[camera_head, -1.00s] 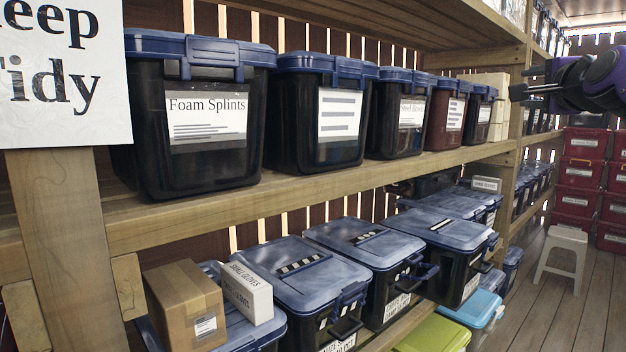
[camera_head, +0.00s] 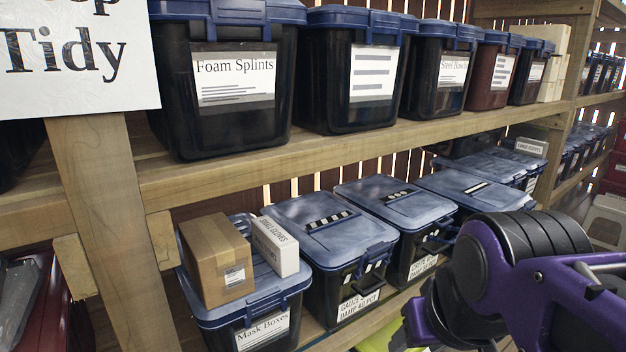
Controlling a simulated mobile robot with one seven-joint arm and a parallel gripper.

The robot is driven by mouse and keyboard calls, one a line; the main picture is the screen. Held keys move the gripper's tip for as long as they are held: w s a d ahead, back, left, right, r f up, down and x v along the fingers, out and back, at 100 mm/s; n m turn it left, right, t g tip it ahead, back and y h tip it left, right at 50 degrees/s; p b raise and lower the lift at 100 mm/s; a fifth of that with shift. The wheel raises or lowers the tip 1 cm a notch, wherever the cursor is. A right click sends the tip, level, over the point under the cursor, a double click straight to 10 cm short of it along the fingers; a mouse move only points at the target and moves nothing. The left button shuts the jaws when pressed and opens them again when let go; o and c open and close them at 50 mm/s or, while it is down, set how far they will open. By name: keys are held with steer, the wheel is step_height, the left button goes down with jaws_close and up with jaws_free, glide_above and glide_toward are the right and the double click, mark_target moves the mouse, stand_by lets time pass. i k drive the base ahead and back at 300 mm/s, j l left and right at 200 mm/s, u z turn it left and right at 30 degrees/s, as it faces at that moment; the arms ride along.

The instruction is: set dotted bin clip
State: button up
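Several black bins with blue lids stand on the lower shelf. The bin with a broken black-and-white strip on its lid (camera_head: 322,222) has a front clip (camera_head: 368,256) near its right edge. The bin beside it (camera_head: 397,197) also has a broken strip, and its clip (camera_head: 436,240) seems to stick out from the front. A further bin (camera_head: 475,187) has a plainer strip. I cannot tell for sure which is the dotted one. My purple and black arm fills the lower right. My gripper is at the bottom edge, mostly cut off or hidden, and its fingers are not clear.
A cardboard box (camera_head: 214,262) and a white glove box (camera_head: 275,246) lie on the Mask Boxes bin (camera_head: 258,320). The upper shelf (camera_head: 330,155) holds a row of latched bins, including Foam Splints (camera_head: 235,85). A wooden post (camera_head: 115,220) stands at the left.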

mark_target(449, 228)
steer(key=z, duration=0.85)
steer(key=i+l+z, duration=0.15)
steer(key=i+l, duration=0.15)
steer(key=i, duration=0.3)
steer(key=i+l+z, duration=0.2)
steer(key=i, duration=0.45)
steer(key=i+l+z, duration=0.15)
steer(key=i, duration=0.45)
steer(key=k+l+z, duration=0.2)
steer(key=k+l, duration=0.45)
steer(key=i+j+u, duration=0.2)
steer(key=i+j, duration=0.35)
steer(key=i, duration=0.15)
